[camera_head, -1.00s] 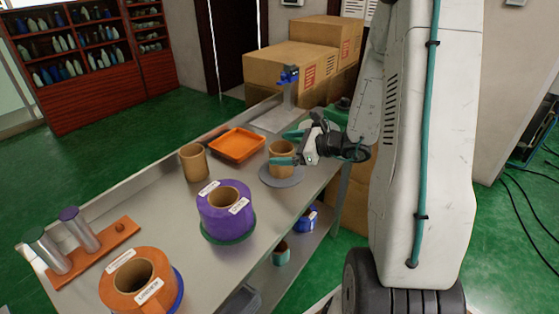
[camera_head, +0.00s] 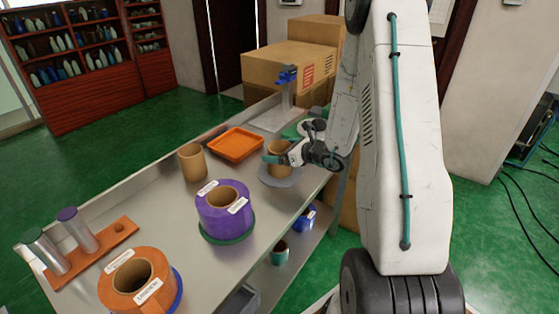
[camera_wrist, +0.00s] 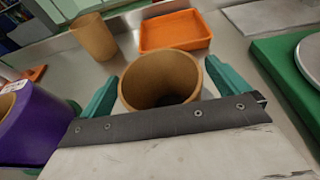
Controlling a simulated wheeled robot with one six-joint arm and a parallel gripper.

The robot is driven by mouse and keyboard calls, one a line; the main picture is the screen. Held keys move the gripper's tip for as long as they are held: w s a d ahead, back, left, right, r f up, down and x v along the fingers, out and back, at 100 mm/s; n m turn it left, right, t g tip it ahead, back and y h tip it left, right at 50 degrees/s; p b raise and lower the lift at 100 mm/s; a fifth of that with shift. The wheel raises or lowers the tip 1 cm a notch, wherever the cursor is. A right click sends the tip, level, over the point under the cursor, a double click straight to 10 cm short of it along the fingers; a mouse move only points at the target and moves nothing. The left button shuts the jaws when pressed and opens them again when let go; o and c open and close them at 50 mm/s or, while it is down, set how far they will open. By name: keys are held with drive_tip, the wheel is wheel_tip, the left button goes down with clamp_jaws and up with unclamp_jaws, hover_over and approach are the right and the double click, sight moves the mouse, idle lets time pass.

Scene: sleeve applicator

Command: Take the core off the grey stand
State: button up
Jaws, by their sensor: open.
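The brown cardboard core (camera_head: 279,154) stands upright on the round grey stand (camera_head: 280,178) near the table's right edge. In the wrist view the core (camera_wrist: 161,80) sits between the two teal fingers of my gripper (camera_wrist: 160,85). The fingers are open, one on each side of the core, with a gap visible at least on the left. In the head view my gripper (camera_head: 276,157) is at the core's height and partly covers it. The core's lower part is hidden in the wrist view.
A second brown core (camera_head: 192,163) stands to the left, near an orange tray (camera_head: 235,145). A purple roll (camera_head: 224,211) and an orange roll (camera_head: 138,282) stand nearer on the metal table (camera_head: 185,235).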

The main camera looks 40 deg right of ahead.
drive_tip(key=c, duration=1.1)
drive_tip(key=shift+o, duration=0.2)
drive_tip(key=shift+r, duration=0.15)
